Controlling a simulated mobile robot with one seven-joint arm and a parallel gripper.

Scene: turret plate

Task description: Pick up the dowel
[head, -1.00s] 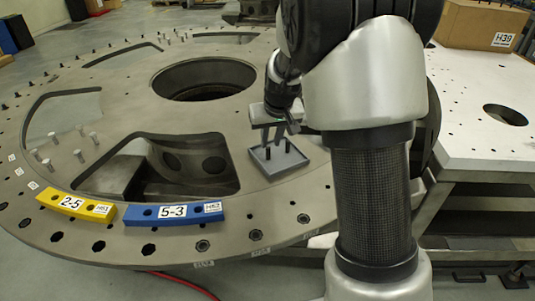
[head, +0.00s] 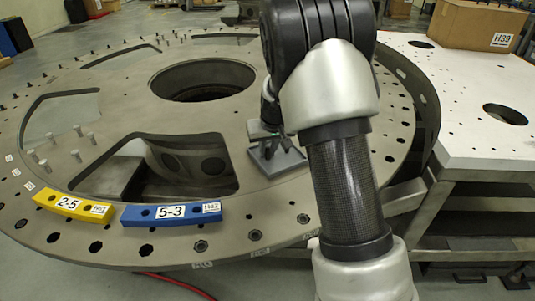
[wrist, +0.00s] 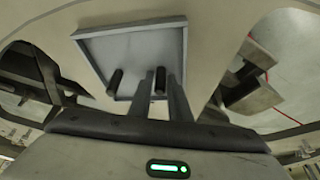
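Two dark dowels stand upright in a shallow grey square tray (head: 264,165) on the turret plate. In the wrist view one dowel (wrist: 115,82) stands to the left, clear of my fingers. The other dowel (wrist: 160,80) shows between the tips of my two grey fingers. My gripper (head: 277,149) is down at the tray, and it also shows in the wrist view (wrist: 161,88). The fingers are close on both sides of this dowel; whether they touch it I cannot tell. In the head view my gripper partly hides the dowels.
The round turret plate (head: 225,215) has large cut-outs and a central hole. A yellow block marked 2-5 (head: 72,206) and a blue block marked 5-3 (head: 172,214) lie near its front edge. Several pins (head: 42,163) stand at left. A cardboard box (head: 480,24) sits on the right-hand table.

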